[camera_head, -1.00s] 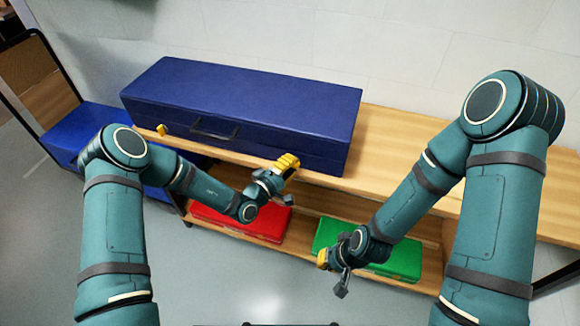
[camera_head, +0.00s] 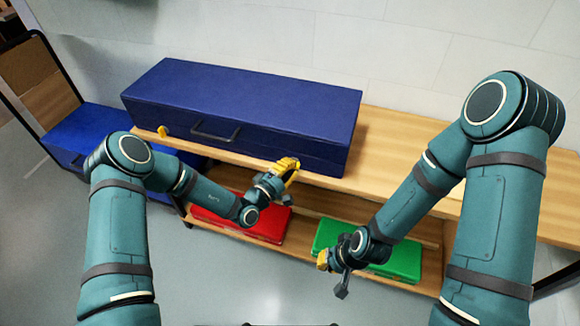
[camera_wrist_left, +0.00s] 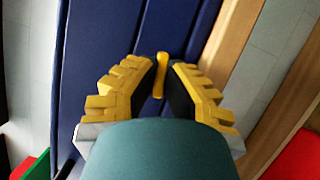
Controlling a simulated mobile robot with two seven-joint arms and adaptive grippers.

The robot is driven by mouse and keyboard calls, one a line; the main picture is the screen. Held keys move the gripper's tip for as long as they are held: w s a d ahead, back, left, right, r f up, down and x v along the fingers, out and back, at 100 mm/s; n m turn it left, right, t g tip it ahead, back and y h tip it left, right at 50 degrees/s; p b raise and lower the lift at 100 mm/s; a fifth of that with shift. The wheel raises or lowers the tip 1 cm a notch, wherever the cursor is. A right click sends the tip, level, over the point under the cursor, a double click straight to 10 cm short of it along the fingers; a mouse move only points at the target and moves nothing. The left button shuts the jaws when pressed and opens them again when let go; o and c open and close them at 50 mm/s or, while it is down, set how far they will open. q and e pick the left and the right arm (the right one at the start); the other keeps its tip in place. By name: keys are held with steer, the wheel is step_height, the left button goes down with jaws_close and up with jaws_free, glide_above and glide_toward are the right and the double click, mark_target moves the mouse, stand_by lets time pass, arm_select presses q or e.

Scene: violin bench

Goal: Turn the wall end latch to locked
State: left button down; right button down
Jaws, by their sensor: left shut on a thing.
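A long dark blue case (camera_head: 240,105) lies shut on the wooden bench. One yellow latch (camera_head: 163,131) shows on its front near the left end. My left gripper (camera_head: 288,166) is at the case's front near the right end. In the left wrist view its fingers are closed around another yellow latch (camera_wrist_left: 160,76), whose long side runs roughly along the case's seam. The head view hides this latch behind the fingers. My right gripper (camera_head: 332,276) hangs empty in front of the green box, away from the case; its finger opening is unclear.
A black handle (camera_head: 215,131) sticks out of the case's front between the latches. A red box (camera_head: 262,226) and a green box (camera_head: 400,262) lie on the lower shelf. The bench top (camera_head: 400,140) right of the case is clear. A blue box (camera_head: 90,128) stands at left.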

arm_select(q)
steer(key=n+t+y+p, duration=0.1)
steer(key=n+t, duration=0.1)
steer(key=n, duration=0.4)
steer(key=n+t+y+p, duration=0.2)
steer(key=n, duration=0.5)
steer(key=n+t+y+p, duration=0.1)
steer(key=n+t+y, duration=0.1)
steer(key=n, duration=0.5)
steer(key=shift+d+t, duration=0.2)
steer(key=shift+t, duration=0.3)
steer(key=shift+n+p, duration=0.3)
steer(key=shift+n, duration=0.1)
steer(key=c, duration=1.3)
jaws_free()
steer(key=shift+c, duration=0.2)
steer(key=shift+f, duration=0.1)
steer(key=shift+s, duration=0.1)
